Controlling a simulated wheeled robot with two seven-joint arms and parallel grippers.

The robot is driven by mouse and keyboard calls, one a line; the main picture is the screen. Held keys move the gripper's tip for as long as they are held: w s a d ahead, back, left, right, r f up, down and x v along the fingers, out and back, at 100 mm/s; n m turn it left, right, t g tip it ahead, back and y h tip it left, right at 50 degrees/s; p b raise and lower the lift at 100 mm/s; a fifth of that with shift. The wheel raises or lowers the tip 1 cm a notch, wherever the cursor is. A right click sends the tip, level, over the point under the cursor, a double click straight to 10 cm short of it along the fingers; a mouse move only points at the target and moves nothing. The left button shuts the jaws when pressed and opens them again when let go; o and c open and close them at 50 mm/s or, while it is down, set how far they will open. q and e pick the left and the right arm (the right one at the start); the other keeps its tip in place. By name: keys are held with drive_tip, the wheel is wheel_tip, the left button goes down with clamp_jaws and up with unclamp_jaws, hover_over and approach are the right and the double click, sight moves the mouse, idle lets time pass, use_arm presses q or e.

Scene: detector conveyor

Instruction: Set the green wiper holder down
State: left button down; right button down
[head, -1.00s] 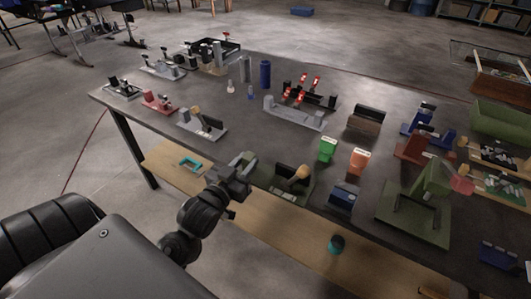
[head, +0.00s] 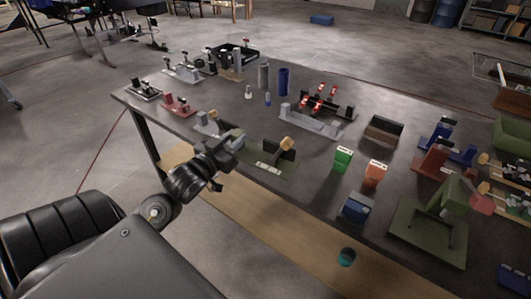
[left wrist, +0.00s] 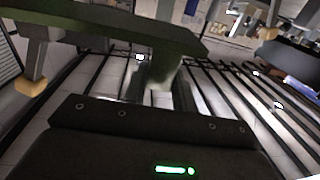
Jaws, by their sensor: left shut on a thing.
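The green wiper holder (head: 268,171) is a flat green base with a dark upright block and a wooden-coloured knob. My left gripper (head: 236,144) is shut on it at its left end, near the front edge of the dark table. In the left wrist view its green slab (left wrist: 105,27) spans the top, a blurred green part lies below it, and a wooden-coloured tip hangs at the left. I cannot tell whether the base touches the tabletop. My right gripper is in neither view.
A grey holder (head: 210,125) stands close behind my left gripper. A green block (head: 343,159), an orange block (head: 375,173) and a blue holder (head: 356,208) stand to the right. A wooden shelf (head: 275,217) runs below the table (head: 310,184).

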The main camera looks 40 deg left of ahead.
use_arm(q)
drive_tip(key=shift+w+a+f+p, duration=0.15)
drive_tip(key=shift+w+a+f, duration=0.2)
drive_tip(key=shift+w+f, duration=1.25)
drive_tip(key=shift+w+a+f+p, duration=0.15)
drive_tip(key=shift+w+a+f, duration=0.25)
drive_tip(key=shift+w+f, duration=1.15)
drive_tip(key=shift+w+a+f+p, duration=0.15)
drive_tip(key=shift+w+a+f, duration=0.45)
drive_tip(key=shift+w, duration=1.75)
drive_tip(key=f, duration=0.1)
drive_tip(key=w+f+p, duration=0.1)
drive_tip(key=f, duration=0.1)
drive_tip(key=shift+d, duration=0.15)
drive_tip(key=shift+f+p, duration=0.3)
drive_tip(key=shift+f, duration=0.2)
drive_tip(key=shift+s, duration=0.1)
drive_tip(key=c, duration=1.1)
unclamp_jaws()
drive_tip(key=shift+f, duration=0.15)
